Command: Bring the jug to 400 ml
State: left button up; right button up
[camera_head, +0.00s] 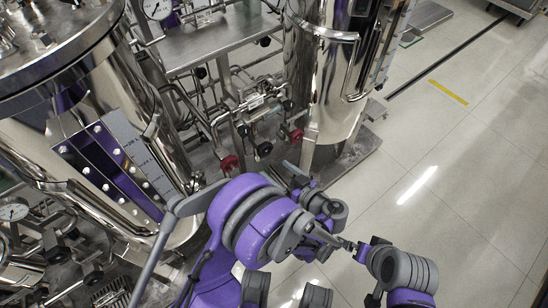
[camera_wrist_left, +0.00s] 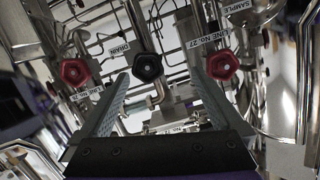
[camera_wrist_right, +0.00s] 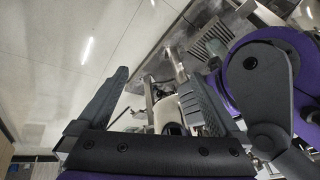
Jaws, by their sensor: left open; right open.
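No jug can be made out for certain in any view. My left gripper (camera_head: 298,172) is open and empty, facing the valve knobs. In the left wrist view the black knob (camera_wrist_left: 148,66), near a DRAIN label (camera_wrist_left: 119,49), lies ahead between the fingers (camera_wrist_left: 158,78). A red knob (camera_wrist_left: 75,72) is to its left and another red knob (camera_wrist_left: 222,66), near the SAMPLE label (camera_wrist_left: 241,7), to its right. The head view shows the same black knob (camera_head: 264,149). My right gripper (camera_wrist_right: 155,78) is open; a pale rounded thing (camera_wrist_right: 167,112), unclear to me, shows beyond its fingers.
A large steel vessel (camera_head: 75,95) with a scaled sight strip stands at left. Another steel tank (camera_head: 322,70) stands behind on a metal skid. Pipes and gauges crowd between them. Open floor (camera_head: 450,150) lies at right, with a yellow strip (camera_head: 448,92).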

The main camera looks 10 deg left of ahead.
jog(key=w+a+f+m+y, duration=0.2)
jog(key=w+a+m+y, duration=0.2)
jog(key=w+a, duration=0.35)
pick_arm(q)
jog(key=s+a+r+m+g+h+b, duration=0.2)
jog(key=s+a+m+g+h, duration=0.35)
jog(key=s+a, duration=0.4)
pick_arm(e)
jog(key=m+t+y+b, duration=0.2)
jog(key=m+t+y, duration=0.55)
jog(key=m, duration=0.95)
send_near(267, 152)
jog(key=shift+g+y, duration=0.55)
jog(key=shift+g, duration=0.1)
jog(key=x, duration=1)
jog(key=shift+w+d+f+b, duration=0.1)
jog(key=shift+w+d+b, duration=0.2)
jog(key=shift+w+b, duration=0.1)
pick_arm(q)
jog(key=s+d+f+m+t+h, duration=0.1)
jog(key=s+d+m+h, duration=0.1)
jog(key=s+h, duration=0.5)
jog(key=s, duration=0.4)
jog(key=shift+s, duration=0.35)
jog(key=shift+m, duration=0.25)
pick_arm(e)
jog(key=c, duration=1.3)
